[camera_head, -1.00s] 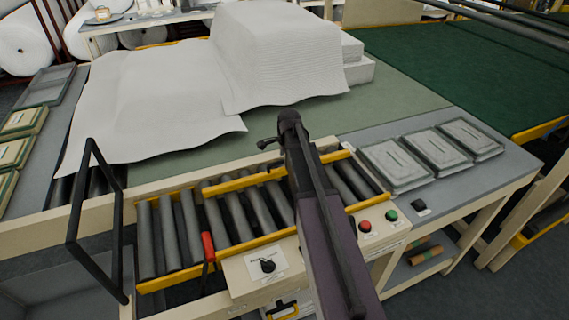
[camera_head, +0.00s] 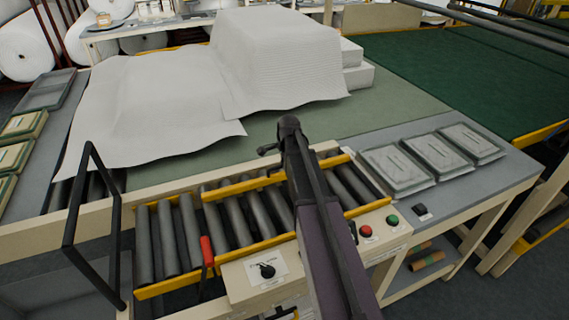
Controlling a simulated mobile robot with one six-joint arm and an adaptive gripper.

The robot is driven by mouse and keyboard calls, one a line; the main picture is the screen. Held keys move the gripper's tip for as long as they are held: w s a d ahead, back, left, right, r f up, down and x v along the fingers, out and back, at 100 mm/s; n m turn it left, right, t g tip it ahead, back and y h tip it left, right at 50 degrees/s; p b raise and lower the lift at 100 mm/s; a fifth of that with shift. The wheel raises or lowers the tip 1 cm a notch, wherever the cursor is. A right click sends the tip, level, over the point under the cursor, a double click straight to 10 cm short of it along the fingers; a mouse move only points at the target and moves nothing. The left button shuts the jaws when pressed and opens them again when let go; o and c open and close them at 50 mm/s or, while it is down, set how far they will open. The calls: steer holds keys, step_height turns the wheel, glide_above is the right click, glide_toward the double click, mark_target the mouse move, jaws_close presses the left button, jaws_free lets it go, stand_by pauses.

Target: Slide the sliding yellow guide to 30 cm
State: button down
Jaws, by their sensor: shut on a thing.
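The sliding yellow guide (camera_head: 235,186) is a long yellow bar lying across the grey rollers, near the back of the roller table. My arm reaches in from the bottom, and its dark wrist stands over the guide. Little of my gripper (camera_head: 268,150) shows, at the left of the wrist. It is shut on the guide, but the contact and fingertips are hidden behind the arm. A red handle (camera_head: 207,251) stands at the front yellow rail (camera_head: 172,286). No scale that reads 30 cm can be made out.
A control box with a black knob (camera_head: 267,271) and red (camera_head: 366,231) and green (camera_head: 392,220) buttons lies along the front. A black frame (camera_head: 78,215) stands at left. White wadding (camera_head: 165,100) covers the table behind. Grey trays (camera_head: 396,165) lie at right.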

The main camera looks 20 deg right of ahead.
steer(key=shift+w, duration=0.1)
steer(key=w, duration=0.5)
steer(key=shift+w, duration=0.4)
steer(key=c, duration=0.7)
jaws_free()
